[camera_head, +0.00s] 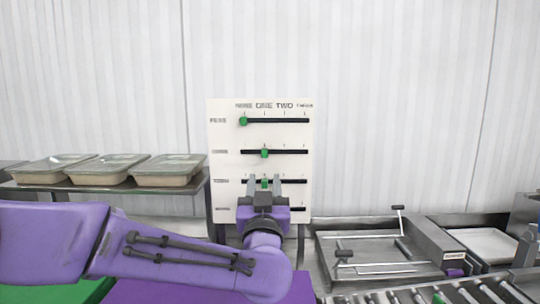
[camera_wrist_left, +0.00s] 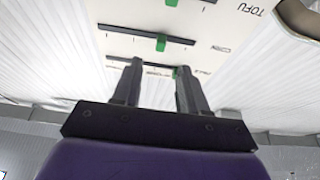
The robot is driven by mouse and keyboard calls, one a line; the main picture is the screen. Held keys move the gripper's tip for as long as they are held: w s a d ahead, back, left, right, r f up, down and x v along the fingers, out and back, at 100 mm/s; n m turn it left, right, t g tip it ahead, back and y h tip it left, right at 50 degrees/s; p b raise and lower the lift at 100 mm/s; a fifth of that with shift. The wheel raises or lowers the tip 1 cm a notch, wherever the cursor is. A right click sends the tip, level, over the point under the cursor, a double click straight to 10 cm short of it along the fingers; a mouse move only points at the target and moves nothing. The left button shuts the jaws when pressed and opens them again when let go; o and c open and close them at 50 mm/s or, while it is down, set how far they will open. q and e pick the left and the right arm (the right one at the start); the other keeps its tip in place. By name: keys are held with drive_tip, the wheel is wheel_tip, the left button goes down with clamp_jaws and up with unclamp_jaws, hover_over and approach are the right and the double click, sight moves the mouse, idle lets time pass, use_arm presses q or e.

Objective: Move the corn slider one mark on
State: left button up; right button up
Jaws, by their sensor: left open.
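A white panel (camera_head: 225,140) stands upright against the back wall with several dark horizontal slots under the marks NONE, ONE, TWO, THREE. The corn slider's green knob (camera_head: 264,153) sits at the ONE mark in the second row; it also shows in the left wrist view (camera_wrist_left: 161,42), where the panel appears upside down. The peas knob (camera_head: 243,121) is at NONE. The tofu knob (camera_head: 264,183) shows between my left fingertips. My left gripper (camera_head: 264,179) is open and empty, in front of the panel's lower part. It hides part of the bottom row. Its gap to the panel is unclear.
Several filled trays (camera_head: 100,168) stand on a shelf at the left. A metal frame device (camera_head: 375,252) stands at the right, with a roller conveyor (camera_head: 450,291) in front and a pale tray (camera_head: 490,243) behind. The wall area above the panel is clear.

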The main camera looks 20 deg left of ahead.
sight(265, 155)
use_arm(q)
drive_tip(key=p+x, duration=0.3)
drive_tip(key=x, duration=0.6)
drive_tip(key=shift+w+a+r+p, duration=0.1)
drive_tip(key=shift+r+p, duration=0.15)
drive_tip(key=shift+p, duration=0.1)
clamp_jaws()
